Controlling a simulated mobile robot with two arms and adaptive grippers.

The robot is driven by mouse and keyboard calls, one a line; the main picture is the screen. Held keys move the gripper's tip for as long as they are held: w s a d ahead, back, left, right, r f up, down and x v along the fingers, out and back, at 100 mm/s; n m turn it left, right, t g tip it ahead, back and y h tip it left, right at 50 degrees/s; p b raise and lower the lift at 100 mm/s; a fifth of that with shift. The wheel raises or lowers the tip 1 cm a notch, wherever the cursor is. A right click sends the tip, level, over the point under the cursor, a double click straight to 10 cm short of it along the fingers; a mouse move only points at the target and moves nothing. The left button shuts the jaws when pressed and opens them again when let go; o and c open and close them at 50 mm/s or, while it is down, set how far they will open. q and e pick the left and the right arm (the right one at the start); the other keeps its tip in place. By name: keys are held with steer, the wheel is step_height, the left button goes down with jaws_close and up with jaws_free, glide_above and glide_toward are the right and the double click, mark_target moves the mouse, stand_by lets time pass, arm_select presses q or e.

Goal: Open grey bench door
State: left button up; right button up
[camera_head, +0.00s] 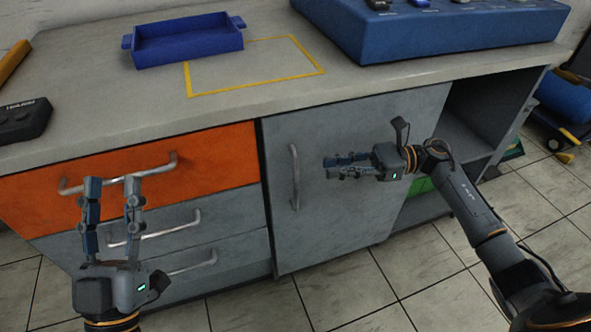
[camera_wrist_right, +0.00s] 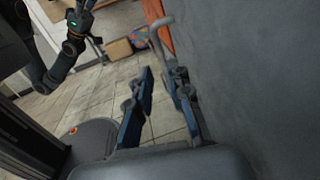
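The grey bench door (camera_head: 335,200) is in the middle of the bench front and looks shut, or at most slightly ajar. Its vertical metal handle (camera_head: 295,178) is on the door's left side. My right gripper (camera_head: 326,167) is open, its fingers pointing left at the handle, a short way to the handle's right. In the right wrist view the open fingers (camera_wrist_right: 160,78) point towards the handle (camera_wrist_right: 158,35), which is beyond the tips, with the grey door face at the right. My left gripper (camera_head: 108,184) is open and empty in front of the orange drawer.
The orange drawer (camera_head: 215,158) and grey drawers (camera_head: 235,215) with bar handles are left of the door. A blue tray (camera_head: 188,47), a yellow outlined rectangle (camera_head: 250,84) and a large blue machine (camera_head: 440,35) are on the worktop. Open shelves (camera_head: 475,125) lie right. The tiled floor (camera_head: 350,285) before the door is clear.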

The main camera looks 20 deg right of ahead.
steer(key=w+a, duration=0.1)
steer(key=a, duration=0.8)
steer(key=shift+w, duration=0.25)
jaws_close()
